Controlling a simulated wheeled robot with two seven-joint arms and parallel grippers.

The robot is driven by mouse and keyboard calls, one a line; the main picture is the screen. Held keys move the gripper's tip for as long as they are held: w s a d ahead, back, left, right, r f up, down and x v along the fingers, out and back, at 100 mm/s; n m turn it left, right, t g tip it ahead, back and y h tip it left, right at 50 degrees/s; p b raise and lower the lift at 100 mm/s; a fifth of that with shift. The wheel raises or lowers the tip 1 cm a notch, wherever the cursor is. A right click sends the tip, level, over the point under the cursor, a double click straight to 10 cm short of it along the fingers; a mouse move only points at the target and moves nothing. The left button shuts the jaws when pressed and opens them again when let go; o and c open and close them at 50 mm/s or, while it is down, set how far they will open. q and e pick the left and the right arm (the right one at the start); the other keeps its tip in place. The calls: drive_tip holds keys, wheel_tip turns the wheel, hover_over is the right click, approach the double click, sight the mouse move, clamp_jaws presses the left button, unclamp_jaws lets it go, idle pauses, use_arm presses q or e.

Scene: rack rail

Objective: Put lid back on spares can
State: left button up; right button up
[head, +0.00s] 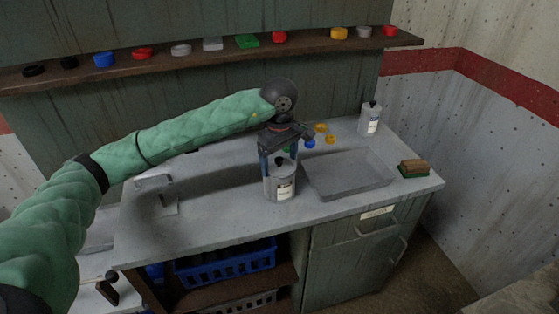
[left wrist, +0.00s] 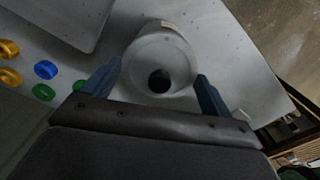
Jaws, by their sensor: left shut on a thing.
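A grey can (head: 282,188) with a pale label stands upright on the worktop, left of the shallow basin. The label is too small to read. A round grey lid with a black knob (head: 281,161) is at the can's top. My left gripper (head: 279,159) points down there, with blue fingers on either side. In the left wrist view the lid (left wrist: 145,65) lies between the fingers, which are shut on it, and the can's side (left wrist: 178,35) shows beyond. I cannot tell whether the lid is fully seated. My right gripper is not in view.
A second labelled can (head: 370,119) with a dark knob stands at the back right. A brush (head: 413,168) lies right of the basin (head: 349,174). Yellow and blue rings (head: 320,128) lie behind the gripper. A shelf (head: 210,56) with coloured pieces runs along the wall.

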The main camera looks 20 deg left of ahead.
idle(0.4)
use_arm(q)
drive_tip(key=o, duration=0.8)
drive_tip(key=shift+o, duration=0.2)
drive_tip(key=shift+r, duration=0.15)
drive_tip(key=shift+r+p, duration=0.3)
drive_tip(key=shift+r, duration=3.05)
clamp_jaws()
